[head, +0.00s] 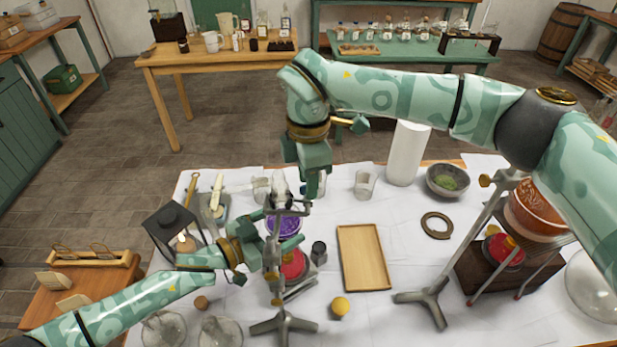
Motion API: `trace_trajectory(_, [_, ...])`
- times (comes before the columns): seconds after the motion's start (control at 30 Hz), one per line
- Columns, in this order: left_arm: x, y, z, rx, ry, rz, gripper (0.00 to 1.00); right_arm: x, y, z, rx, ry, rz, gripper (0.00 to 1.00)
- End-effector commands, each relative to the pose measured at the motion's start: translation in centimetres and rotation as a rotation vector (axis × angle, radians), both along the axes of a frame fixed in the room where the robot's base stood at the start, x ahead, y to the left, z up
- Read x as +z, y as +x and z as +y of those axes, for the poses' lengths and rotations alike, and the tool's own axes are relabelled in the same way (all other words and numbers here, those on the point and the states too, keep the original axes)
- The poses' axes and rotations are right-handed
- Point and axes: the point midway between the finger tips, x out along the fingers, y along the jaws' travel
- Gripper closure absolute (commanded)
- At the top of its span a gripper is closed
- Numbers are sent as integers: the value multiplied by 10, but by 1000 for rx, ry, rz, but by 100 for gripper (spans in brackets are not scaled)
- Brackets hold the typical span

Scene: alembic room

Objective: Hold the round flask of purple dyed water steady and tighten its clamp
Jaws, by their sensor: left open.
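The round flask of purple dyed water (285,224) is near the table's middle, held on a metal stand (284,323) with a tripod foot. Its clamp (290,211) crosses in front of the flask's upper part, and the stand partly hides the flask. My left gripper (268,256) is open, low and just left of the stand, below the purple water. I cannot tell whether it touches the flask. My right gripper (312,192) points down from above, close to the clamp's right end. Its fingertips are too small to show whether they are open or shut.
A red-topped burner (292,265) sits under the flask. Glass vessels crowd the front left.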

Motion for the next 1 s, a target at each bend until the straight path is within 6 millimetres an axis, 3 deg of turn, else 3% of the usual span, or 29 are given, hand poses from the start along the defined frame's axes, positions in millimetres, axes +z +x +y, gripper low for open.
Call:
trace_trajectory(0.37, [0, 0, 0, 0, 0, 0, 18, 8, 0, 0, 1, -1, 0, 67])
trace_trajectory(0.8, [0, 0, 0, 0, 0, 0, 18, 100, 1, 0, 0, -1, -1, 67])
trace_trajectory(1.0, [0, 0, 0, 0, 0, 0, 18, 118, 0, 0, 1, -1, 2, 67])
